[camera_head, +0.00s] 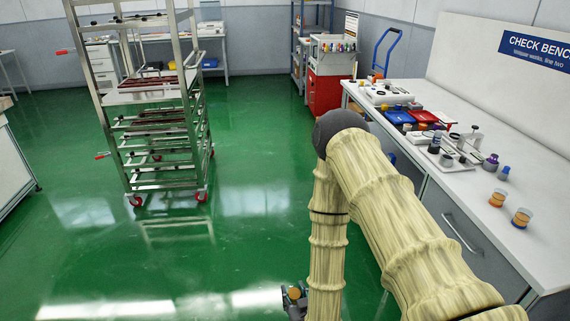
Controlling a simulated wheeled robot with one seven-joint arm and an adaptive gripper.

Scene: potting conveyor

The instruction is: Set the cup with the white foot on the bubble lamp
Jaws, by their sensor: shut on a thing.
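My gripper (294,297) is low at the bottom edge of the view, over the green floor and left of the bench. It is partly hidden by my arm. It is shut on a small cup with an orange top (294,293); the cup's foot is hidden. Two similar cups stand upright on the check bench at the right: a rear cup (497,198) with orange contents, and a front cup (521,218) with orange contents and a bluish lower part. I cannot clearly pick out the bubble lamp among the small devices on the bench.
The white check bench (545,245) holds a tray of small devices (447,158), purple-topped bottles (491,161), and blue and red bins (398,117). A steel rack trolley (125,98) stands left. A red cabinet (328,92) stands behind. Green floor between is clear.

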